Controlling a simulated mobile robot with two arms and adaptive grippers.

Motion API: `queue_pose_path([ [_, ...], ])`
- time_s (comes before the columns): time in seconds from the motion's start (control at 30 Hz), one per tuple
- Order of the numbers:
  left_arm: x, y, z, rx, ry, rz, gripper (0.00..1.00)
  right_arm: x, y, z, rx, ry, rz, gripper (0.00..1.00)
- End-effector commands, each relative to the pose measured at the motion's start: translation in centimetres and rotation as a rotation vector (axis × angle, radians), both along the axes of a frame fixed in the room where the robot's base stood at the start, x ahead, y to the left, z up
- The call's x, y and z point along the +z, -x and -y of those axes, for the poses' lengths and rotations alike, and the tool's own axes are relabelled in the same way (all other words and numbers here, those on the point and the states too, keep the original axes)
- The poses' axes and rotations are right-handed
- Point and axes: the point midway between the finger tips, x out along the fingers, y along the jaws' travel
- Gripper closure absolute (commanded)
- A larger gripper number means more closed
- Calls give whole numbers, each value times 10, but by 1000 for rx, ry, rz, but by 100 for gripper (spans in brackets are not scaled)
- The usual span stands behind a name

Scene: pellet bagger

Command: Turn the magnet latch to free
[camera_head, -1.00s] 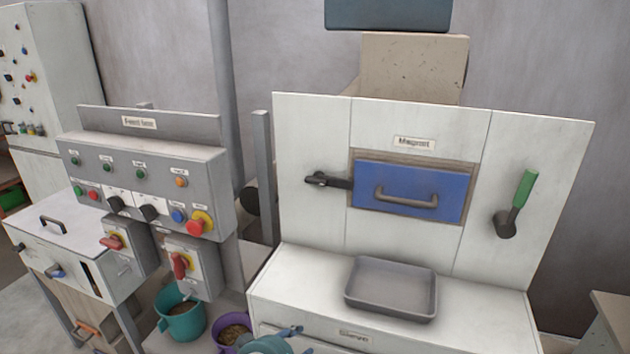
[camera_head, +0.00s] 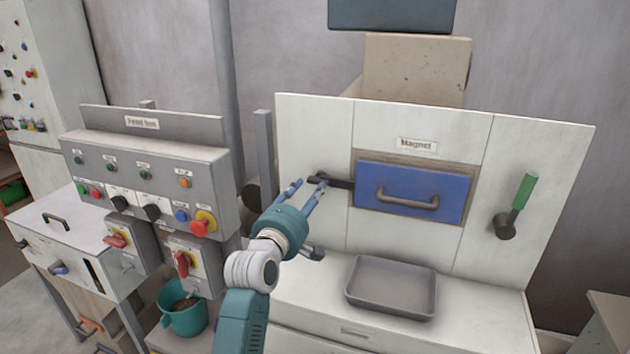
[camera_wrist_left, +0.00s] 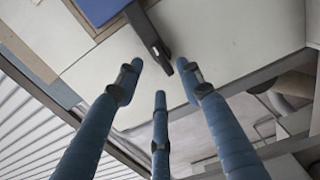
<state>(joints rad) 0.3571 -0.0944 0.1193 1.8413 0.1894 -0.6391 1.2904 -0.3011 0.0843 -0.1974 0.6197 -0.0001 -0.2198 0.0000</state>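The magnet latch (camera_head: 333,182) is a black handle left of the blue magnet drawer (camera_head: 412,192), lying roughly level with its inner end across the drawer's left edge. My left gripper (camera_head: 308,186) is open, with its blue fingers at the latch's outer left end. In the left wrist view the latch (camera_wrist_left: 146,36) comes down from the blue drawer (camera_wrist_left: 100,8), and the spread fingers (camera_wrist_left: 160,85) surround the space just below its end. Nothing is held between them. Contact cannot be told. My right gripper is not in view.
A grey tray (camera_head: 391,287) stands on the ledge below the drawer. A green-handled lever (camera_head: 516,206) is on the panel's right. The feed control box (camera_head: 147,180) with buttons and a red knob stands left of my arm. A teal bucket (camera_head: 184,318) is below it.

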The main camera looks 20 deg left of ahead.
Motion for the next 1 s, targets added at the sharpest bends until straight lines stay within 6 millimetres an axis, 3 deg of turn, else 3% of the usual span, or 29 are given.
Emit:
queue_pose_path([
  [0.1, 2, -22, 1, -1, -2, -2, 62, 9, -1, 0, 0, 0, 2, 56],
  [0.3, 1, -45, 2, -1, -3, -2, 62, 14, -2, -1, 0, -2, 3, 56],
  [0.7, -1, -52, 2, 0, -3, -1, 62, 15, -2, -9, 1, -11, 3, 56],
  [0.9, -1, -52, 2, 0, -3, -1, 100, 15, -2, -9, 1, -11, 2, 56],
  [1.0, -1, -52, 2, -1, -3, -2, 100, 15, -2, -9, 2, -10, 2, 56],
])
